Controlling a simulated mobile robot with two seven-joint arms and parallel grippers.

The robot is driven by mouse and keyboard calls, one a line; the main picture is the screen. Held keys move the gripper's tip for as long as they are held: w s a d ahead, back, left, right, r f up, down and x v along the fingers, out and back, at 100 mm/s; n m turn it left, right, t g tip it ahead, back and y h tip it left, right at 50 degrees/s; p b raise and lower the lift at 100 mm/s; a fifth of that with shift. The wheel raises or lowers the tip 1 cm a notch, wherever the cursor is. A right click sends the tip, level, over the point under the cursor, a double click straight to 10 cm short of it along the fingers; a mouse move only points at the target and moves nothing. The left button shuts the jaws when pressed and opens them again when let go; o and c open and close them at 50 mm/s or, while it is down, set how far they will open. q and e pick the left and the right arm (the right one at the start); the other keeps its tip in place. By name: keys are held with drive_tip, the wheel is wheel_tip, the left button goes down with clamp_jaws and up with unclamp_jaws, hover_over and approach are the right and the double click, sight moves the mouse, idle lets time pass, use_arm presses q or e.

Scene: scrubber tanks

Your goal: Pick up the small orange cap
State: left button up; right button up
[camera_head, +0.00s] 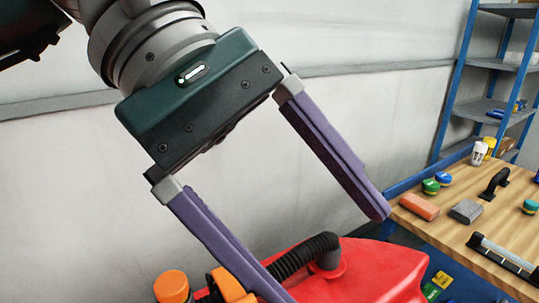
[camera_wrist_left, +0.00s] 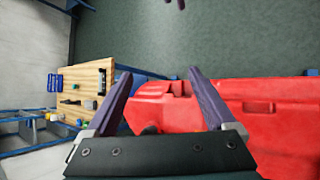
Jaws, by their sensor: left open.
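A round orange cap (camera_head: 171,287) is at the bottom of the head view, left of the red tank's black hose; its lower part is cut off. A second orange part (camera_head: 230,286) sits just right of it, partly behind a finger. My left gripper (camera_head: 330,256) comes in from the upper left, its two purple fingers wide apart and empty. It is above the red tank (camera_head: 385,268), with the cap left of its nearer finger. The left wrist view shows the open fingers (camera_wrist_left: 160,76) over the red tank; I cannot make out the cap there.
A black ribbed hose (camera_head: 303,255) joins the red tank beside the fingers. A wooden workbench (camera_head: 455,230) at the right holds an orange block, a grey block and several small items. A blue shelf (camera_head: 455,100) stands behind it. A pale wall is behind the gripper.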

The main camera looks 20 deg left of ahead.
use_arm(q)
drive_tip(key=w+a+f+m+y+b, duration=0.1)
drive_tip(key=w+a+f+y+b, duration=0.1)
drive_tip(key=a+f+y, duration=0.35)
drive_tip(key=m+y+b, duration=0.1)
drive_tip(key=y+b, duration=0.1)
drive_tip(key=y, duration=0.1)
hover_over(171, 282)
drive_tip(key=s, duration=0.1)
wheel_tip(171, 282, down, 2)
wheel_tip(171, 282, down, 4)
drive_tip(key=shift+d+r+t+p, duration=0.15)
drive_tip(key=shift+r+t+p, duration=0.15)
drive_tip(key=shift+p, duration=0.45)
drive_tip(key=shift+w+a+f+p, duration=0.15)
drive_tip(key=shift+f+p, duration=0.15)
drive_tip(key=shift+f, duration=0.75)
drive_tip(key=shift+w+f+p, duration=0.15)
drive_tip(key=shift+f+p, duration=0.2)
drive_tip(key=shift+f, duration=0.75)
drive_tip(key=shift+w+a+f+p, duration=0.15)
drive_tip(key=shift+f+p, duration=0.15)
drive_tip(key=shift+f, duration=0.75)
drive_tip(key=shift+d, duration=0.1)
clamp_jaws()
use_arm(e)
wheel_tip(171, 282, down, 3)
drive_tip(key=shift+r, duration=0.1)
